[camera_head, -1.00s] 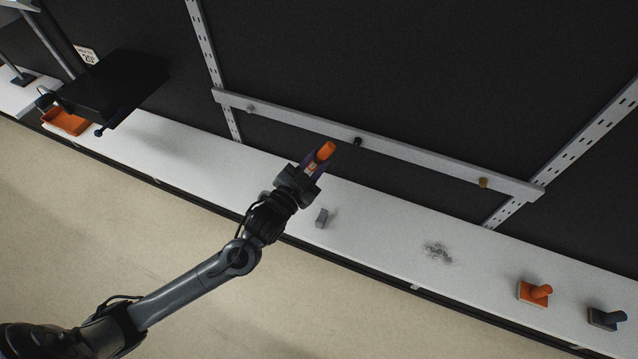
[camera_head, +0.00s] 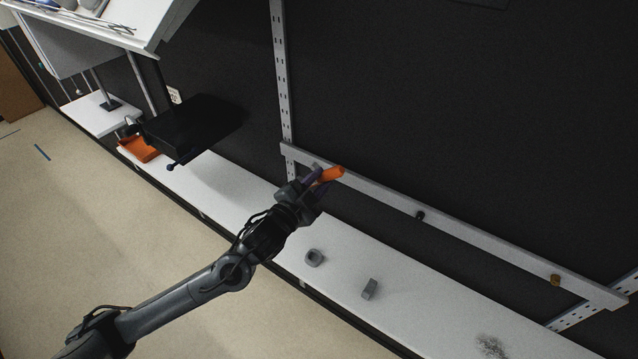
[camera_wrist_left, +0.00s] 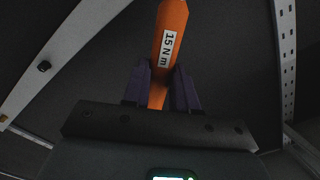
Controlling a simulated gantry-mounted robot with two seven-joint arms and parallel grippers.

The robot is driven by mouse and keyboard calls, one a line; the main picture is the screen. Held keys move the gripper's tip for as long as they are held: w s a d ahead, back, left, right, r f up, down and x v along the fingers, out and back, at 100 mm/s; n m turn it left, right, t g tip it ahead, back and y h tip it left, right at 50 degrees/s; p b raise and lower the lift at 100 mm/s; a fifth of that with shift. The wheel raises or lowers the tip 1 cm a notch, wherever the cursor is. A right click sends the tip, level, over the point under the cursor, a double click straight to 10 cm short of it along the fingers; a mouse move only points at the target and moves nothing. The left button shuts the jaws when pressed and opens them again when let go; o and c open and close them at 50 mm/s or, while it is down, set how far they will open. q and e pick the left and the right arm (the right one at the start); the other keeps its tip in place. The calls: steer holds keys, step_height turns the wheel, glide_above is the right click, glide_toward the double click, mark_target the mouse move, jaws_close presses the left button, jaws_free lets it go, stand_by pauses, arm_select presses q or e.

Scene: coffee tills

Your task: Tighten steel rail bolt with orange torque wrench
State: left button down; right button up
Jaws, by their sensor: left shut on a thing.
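My left gripper (camera_head: 318,186) is shut on the orange torque wrench (camera_head: 333,174). The wrench overlaps the rail just right of the steel bolt; contact cannot be told. The black bolt (camera_wrist_left: 44,66) also shows in the wrist view. My right gripper is out of view.
A grey ring (camera_head: 313,257) and a small grey block (camera_head: 370,288) sit on the white shelf (camera_head: 430,318) below the rail. A slotted upright (camera_head: 283,80) stands at the rail's left end. A black box (camera_head: 195,122) and an orange tray (camera_head: 138,148) are further left.

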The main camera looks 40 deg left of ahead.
arm_select(q)
steer(key=shift+r, duration=0.1)
steer(key=shift+w, duration=2.25)
steer(key=shift+w+p, duration=0.35)
steer(key=shift+w, duration=0.85)
